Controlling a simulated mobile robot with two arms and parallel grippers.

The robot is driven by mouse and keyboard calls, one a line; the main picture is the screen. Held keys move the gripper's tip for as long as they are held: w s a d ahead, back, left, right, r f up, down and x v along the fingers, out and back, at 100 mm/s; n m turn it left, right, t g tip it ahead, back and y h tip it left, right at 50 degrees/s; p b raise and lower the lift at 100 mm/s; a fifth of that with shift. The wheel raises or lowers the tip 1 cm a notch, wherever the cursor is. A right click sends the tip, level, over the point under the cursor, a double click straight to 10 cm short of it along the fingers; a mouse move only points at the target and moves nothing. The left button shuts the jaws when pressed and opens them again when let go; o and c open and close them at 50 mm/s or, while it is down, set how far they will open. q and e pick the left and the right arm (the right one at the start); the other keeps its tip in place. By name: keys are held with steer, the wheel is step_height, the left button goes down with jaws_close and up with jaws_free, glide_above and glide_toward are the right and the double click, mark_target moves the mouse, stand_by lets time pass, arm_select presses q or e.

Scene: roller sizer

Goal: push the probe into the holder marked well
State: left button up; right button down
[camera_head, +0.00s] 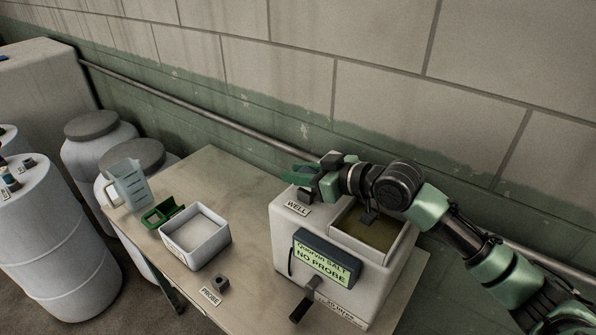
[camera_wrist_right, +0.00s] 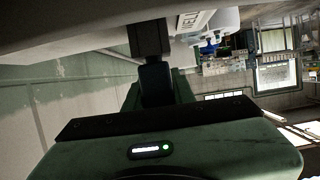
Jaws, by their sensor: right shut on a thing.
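The white machine (camera_head: 285,240) stands on the table, and its display (camera_head: 325,262) reads "Quarvin SALT NO PROBE". The WELL label (camera_head: 296,208) is on its top left, beside a dark holder block (camera_head: 306,196). My right gripper (camera_head: 303,179) is over that corner, its fingers shut on the probe. In the right wrist view the dark probe (camera_wrist_right: 157,83) sits between the green fingers, its far end at the dark holder block (camera_wrist_right: 150,37). I cannot tell how deep it sits. In the head view my gripper mostly hides the probe. My left gripper is not in view.
The machine's open basin (camera_head: 372,232) holds murky liquid. A grey block (camera_head: 220,283) with a PROBE label (camera_head: 210,297) sits at the table's front. The wall is close behind.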

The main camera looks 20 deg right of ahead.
steer(key=shift+f, duration=0.25)
steer(key=c, duration=1.1)
jaws_free()
steer(key=shift+s+d, duration=0.1)
steer(key=b+v, duration=0.2)
steer(key=v, duration=0.4)
steer(key=shift+s+d+f, duration=0.1)
steer(key=shift+s+d+r+b, duration=0.3)
steer(key=shift+s+r+b, duration=0.1)
steer(key=shift+s, duration=0.1)
